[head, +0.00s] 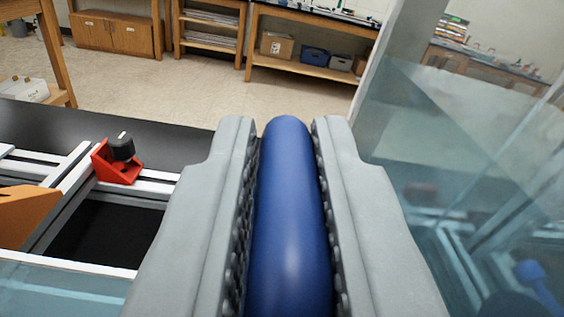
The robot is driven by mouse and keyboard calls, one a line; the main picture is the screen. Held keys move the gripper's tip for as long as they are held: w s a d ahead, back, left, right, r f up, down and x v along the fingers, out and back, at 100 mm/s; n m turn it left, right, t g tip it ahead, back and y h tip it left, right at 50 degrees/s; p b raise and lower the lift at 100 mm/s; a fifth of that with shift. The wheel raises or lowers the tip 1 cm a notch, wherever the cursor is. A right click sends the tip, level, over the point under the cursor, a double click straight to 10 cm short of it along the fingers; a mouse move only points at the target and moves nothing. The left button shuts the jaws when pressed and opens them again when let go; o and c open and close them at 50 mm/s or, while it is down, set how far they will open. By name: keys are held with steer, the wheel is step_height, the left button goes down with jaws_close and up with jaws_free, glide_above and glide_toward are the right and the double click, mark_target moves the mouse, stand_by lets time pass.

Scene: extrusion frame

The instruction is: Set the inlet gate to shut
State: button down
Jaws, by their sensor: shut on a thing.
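My gripper (285,135) fills the lower middle of the head view. Its two grey jaws with dark ribbed pads are shut on a blue rounded handle (287,215), which lies lengthwise between them. The handle's far end sticks up level with the fingertips. Its near end runs out of the bottom of the view. What the handle is fixed to is hidden, so I cannot tell from here how the inlet gate stands.
A clear panel (440,130) stands close on the right, with a small blue part (540,285) behind it. On the left is an aluminium extrusion frame (60,205) with a red bracket holding a black knob (120,150) and an orange part (25,215). Benches stand behind.

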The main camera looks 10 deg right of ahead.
mark_target(264, 277)
step_height(264, 277, down, 4)
steer(key=shift+f, duration=0.25)
steer(key=c, duration=1.4)
jaws_free()
steer(key=shift+d, duration=0.15)
steer(key=s, duration=1.7)
steer(key=shift+s, duration=0.2)
steer(key=s+m, duration=0.2)
steer(key=s, duration=3.2)
steer(key=shift+s+r+g, duration=0.3)
